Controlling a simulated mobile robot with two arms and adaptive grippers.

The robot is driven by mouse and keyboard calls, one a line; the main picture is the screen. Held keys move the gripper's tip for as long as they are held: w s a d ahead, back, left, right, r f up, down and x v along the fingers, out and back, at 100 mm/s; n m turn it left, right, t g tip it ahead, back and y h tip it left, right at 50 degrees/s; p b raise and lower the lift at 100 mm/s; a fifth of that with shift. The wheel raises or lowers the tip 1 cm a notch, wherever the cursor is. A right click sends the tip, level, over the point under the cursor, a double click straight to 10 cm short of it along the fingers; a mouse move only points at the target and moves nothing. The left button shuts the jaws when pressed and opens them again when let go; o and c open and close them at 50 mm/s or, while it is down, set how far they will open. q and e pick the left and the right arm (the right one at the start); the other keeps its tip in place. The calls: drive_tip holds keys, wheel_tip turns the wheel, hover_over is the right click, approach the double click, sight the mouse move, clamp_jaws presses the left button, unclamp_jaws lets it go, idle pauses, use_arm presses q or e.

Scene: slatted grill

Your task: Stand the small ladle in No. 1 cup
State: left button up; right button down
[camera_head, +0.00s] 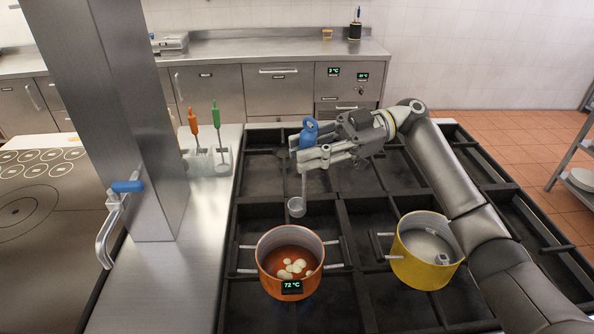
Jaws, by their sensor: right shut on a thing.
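My right gripper (308,159) is shut on the blue handle of the small ladle (308,136). The ladle hangs roughly upright, with its metal bowl (297,206) low over the grill, just behind the orange pot. A clear holder with cups (198,164) stands on the steel counter to the left of the gripper. An orange-handled tool (194,122) and a green-handled tool (216,116) stand in it. I cannot read the cup numbers at this size. My left gripper is not in view.
An orange pot (262,265) with pale round pieces in red liquid shows 72 °C. A yellow pot (408,265) stands right of it on the slatted grill (372,194). The steel counter (190,255) in front of the cups is clear. A blue-handled metal fitting (125,187) stands at left.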

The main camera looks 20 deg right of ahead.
drive_tip(key=shift+w+d+r+m+y+b, duration=0.2)
drive_tip(key=shift+w+d+y+b, duration=0.1)
drive_tip(key=shift+w+d, duration=0.25)
drive_tip(key=shift+w+d+r+m+y+b, duration=0.1)
drive_tip(key=shift+w+d+m+y+b, duration=0.1)
drive_tip(key=shift+w+d+y+b, duration=0.25)
drive_tip(key=shift+d+r, duration=0.1)
drive_tip(key=shift+r, duration=0.05)
